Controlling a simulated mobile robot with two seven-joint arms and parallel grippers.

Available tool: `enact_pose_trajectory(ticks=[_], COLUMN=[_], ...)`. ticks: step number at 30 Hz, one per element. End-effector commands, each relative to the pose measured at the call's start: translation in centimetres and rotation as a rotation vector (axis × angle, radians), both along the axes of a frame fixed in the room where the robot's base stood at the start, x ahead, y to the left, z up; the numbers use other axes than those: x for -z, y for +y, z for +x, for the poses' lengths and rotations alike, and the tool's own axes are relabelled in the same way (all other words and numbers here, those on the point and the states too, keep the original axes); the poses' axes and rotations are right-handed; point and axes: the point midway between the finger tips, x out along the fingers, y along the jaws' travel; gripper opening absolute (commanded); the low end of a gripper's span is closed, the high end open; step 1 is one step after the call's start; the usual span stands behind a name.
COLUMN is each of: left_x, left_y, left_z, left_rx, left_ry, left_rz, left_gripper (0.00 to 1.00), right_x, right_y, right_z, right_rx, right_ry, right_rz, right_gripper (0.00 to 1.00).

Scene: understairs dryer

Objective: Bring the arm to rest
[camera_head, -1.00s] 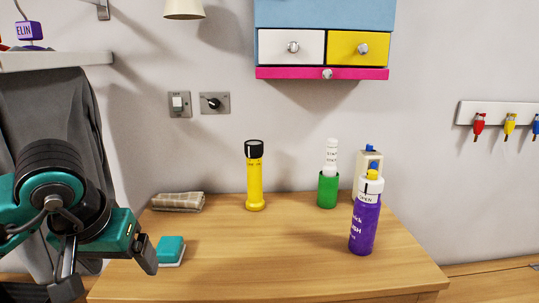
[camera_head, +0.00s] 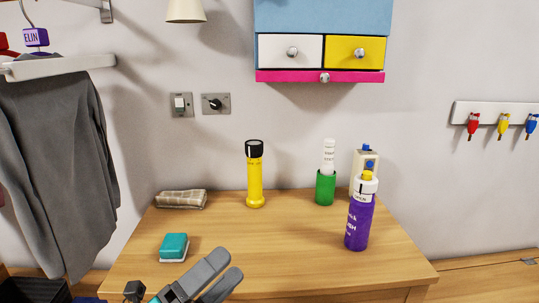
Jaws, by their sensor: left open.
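My left gripper (camera_head: 224,268) is low in the head view, at the front edge of the wooden table (camera_head: 290,255). Its grey fingers point up and to the right and hold nothing that I can see. The jaws are open, and the rest of the arm is mostly cut off by the bottom edge. A teal and white sponge-like block (camera_head: 174,247) lies on the table just beyond and left of the fingers, apart from them. My right gripper is out of view.
On the table are a folded cloth (camera_head: 181,199), a yellow torch (camera_head: 255,175), a green cup (camera_head: 325,188), a purple bottle (camera_head: 359,220) and a pale box (camera_head: 367,160). Grey clothing (camera_head: 60,170) hangs at left. Drawers (camera_head: 290,52) are above. The table's middle is clear.

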Motion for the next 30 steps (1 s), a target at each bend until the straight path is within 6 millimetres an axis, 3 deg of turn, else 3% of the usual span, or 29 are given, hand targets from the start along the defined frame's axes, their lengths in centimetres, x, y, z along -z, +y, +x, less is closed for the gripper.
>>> enact_pose_trajectory(ticks=[1, 5, 9, 12, 15, 18, 30], left_x=[2.9, 11.7, 20.2, 24.3, 26.8, 27.9, 28.1], left_y=[1.9, 6.3, 9.1, 10.0, 10.3, 10.4, 10.4], left_z=[0.7, 0.3, -3.5, -6.6, -9.0, -10.1, -10.4], left_rx=[-0.062, -0.227, -0.395, -0.494, -0.561, -0.595, -0.601], left_ry=[0.246, 0.803, 1.226, 1.424, 1.542, 1.596, 1.608], left_rz=[-0.161, -0.574, -0.933, -1.121, -1.243, -1.305, -1.316], left_gripper=[0.87, 0.87, 0.87, 0.87, 0.87, 0.87, 0.87], right_x=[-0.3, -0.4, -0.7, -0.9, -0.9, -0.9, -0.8], right_y=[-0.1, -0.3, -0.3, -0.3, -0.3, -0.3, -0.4], right_z=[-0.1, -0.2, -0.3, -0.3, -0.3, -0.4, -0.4], right_rx=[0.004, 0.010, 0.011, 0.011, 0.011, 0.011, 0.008], right_ry=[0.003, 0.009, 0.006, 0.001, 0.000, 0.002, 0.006], right_rz=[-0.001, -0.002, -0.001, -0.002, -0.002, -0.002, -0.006], right_gripper=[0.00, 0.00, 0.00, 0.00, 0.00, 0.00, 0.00])
